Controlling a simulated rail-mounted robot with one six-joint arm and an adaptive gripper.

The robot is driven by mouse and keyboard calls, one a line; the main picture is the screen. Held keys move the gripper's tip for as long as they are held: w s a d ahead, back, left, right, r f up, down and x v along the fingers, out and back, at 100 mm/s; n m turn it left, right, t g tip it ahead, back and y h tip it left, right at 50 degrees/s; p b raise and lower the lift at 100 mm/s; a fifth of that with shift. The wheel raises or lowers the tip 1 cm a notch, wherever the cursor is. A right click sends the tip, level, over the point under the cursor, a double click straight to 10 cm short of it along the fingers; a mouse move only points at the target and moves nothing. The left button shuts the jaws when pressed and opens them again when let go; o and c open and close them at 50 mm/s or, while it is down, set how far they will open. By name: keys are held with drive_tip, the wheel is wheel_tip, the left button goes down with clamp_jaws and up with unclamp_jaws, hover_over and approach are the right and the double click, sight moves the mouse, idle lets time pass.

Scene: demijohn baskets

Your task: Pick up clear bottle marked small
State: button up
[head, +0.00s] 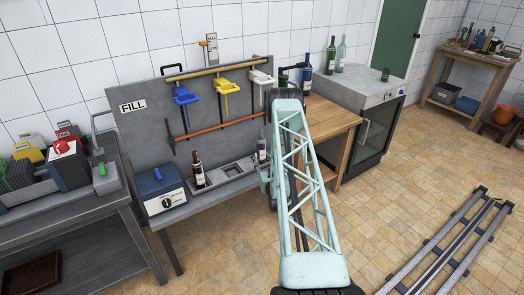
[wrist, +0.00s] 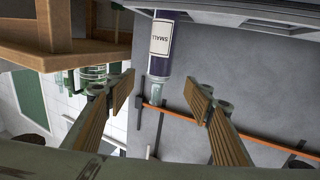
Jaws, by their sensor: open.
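The clear bottle marked SMALL (wrist: 160,45) shows in the wrist view, which is upside down. It has a white label and a dark band, and its neck points down the picture. In the head view the bottle (head: 262,148) stands at the right end of the bench tray, partly hidden by my arm. My gripper (wrist: 163,90) is open, with one ribbed finger on each side of the bottle neck in the wrist view. No contact shows, and I cannot tell how deep the neck sits between the fingers. My gripper is mostly hidden in the head view.
A dark bottle (head: 197,170) with a white label stands in the tray (head: 225,173) beside a blue box (head: 160,190). An orange rail (head: 222,127) and colored holders line the grey panel. Several bottles stand on the counter (head: 360,85) at right.

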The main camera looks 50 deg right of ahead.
sight(262, 145)
drive_tip(key=shift+f, duration=0.1)
idle(0.3)
drive_tip(key=shift+b+x, duration=0.6)
drive_tip(key=shift+x, duration=3.7)
drive_tip(key=shift+d, duration=0.15)
drive_tip(key=shift+b+x, duration=0.55)
drive_tip(key=shift+x, duration=1.9)
drive_tip(key=c, duration=1.3)
